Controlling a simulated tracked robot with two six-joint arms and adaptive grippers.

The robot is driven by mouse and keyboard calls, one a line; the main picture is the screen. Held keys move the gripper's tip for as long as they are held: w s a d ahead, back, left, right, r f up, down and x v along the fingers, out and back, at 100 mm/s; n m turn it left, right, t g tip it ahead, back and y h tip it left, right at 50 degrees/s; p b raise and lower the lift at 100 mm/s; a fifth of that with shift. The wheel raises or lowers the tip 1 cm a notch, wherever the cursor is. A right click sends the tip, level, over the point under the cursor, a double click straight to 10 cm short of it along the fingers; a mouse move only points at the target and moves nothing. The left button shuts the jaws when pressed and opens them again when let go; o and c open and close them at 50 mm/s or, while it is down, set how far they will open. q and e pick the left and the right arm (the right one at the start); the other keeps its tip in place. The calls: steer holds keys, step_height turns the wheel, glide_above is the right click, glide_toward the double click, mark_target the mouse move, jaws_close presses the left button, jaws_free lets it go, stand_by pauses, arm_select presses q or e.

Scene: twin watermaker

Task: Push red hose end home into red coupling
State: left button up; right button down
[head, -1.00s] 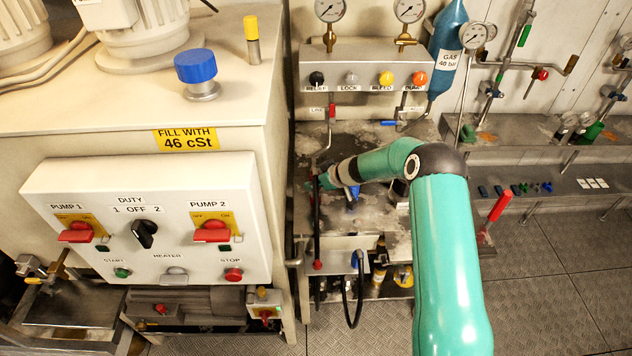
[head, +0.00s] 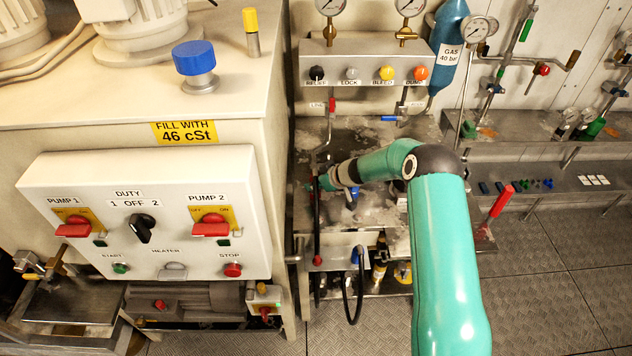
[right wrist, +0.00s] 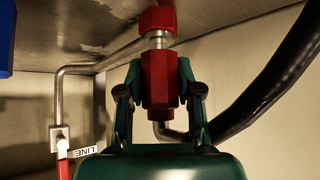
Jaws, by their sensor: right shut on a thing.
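My right gripper (head: 322,183) is at the left part of the bench, small and partly hidden by my own wrist in the head view. In the right wrist view its two fingers (right wrist: 158,82) are shut on the red hose end (right wrist: 160,88), a red hexagonal body. The red coupling (right wrist: 157,18) is directly in line above it in that picture. A bare silver stem (right wrist: 158,39) shows between the two red parts, so their red bodies are apart. Whether the stem is seated cannot be told. My left gripper is not in view.
A black hose (right wrist: 270,85) curves at the right of the wrist view. A bent steel pipe (right wrist: 75,70) with a LINE tag (right wrist: 83,153) is at its left. The pump cabinet (head: 285,200) stands close left of the gripper. A valve panel (head: 365,60) stands behind.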

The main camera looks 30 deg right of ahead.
steer(key=shift+s+f, duration=0.1)
steer(key=shift+f, duration=0.15)
steer(key=shift+f, duration=0.35)
steer(key=c, duration=0.7)
jaws_free()
steer(key=shift+r, duration=0.1)
steer(key=v, duration=1.1)
steer(key=shift+s+r, duration=0.25)
steer(key=shift+d, duration=0.1)
